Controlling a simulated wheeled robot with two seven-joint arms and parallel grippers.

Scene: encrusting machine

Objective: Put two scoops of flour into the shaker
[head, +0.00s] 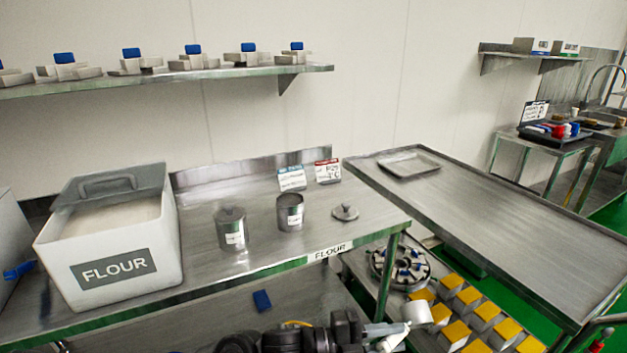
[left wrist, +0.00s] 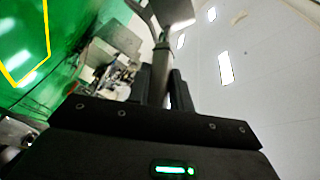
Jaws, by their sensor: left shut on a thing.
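The white flour bin (head: 112,272) stands at the left of the steel table, its lid tilted back and pale flour (head: 110,217) showing inside. An open metal shaker (head: 290,213) stands upright mid-table. Its likely lid (head: 345,212) lies to its right. A second, lidded shaker (head: 231,230) stands to its left. My left gripper (head: 374,332) is at the bottom, in front of the table, shut on a scoop (head: 418,313). The scoop's handle (left wrist: 160,72) runs up between the fingers in the left wrist view. I cannot tell whether the scoop holds flour. My right gripper is not in view.
Two small signs (head: 292,179) stand behind the shakers. Yellow-topped blocks (head: 484,318) and a round fixture (head: 400,267) sit low at the right. A shelf (head: 200,75) runs above.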

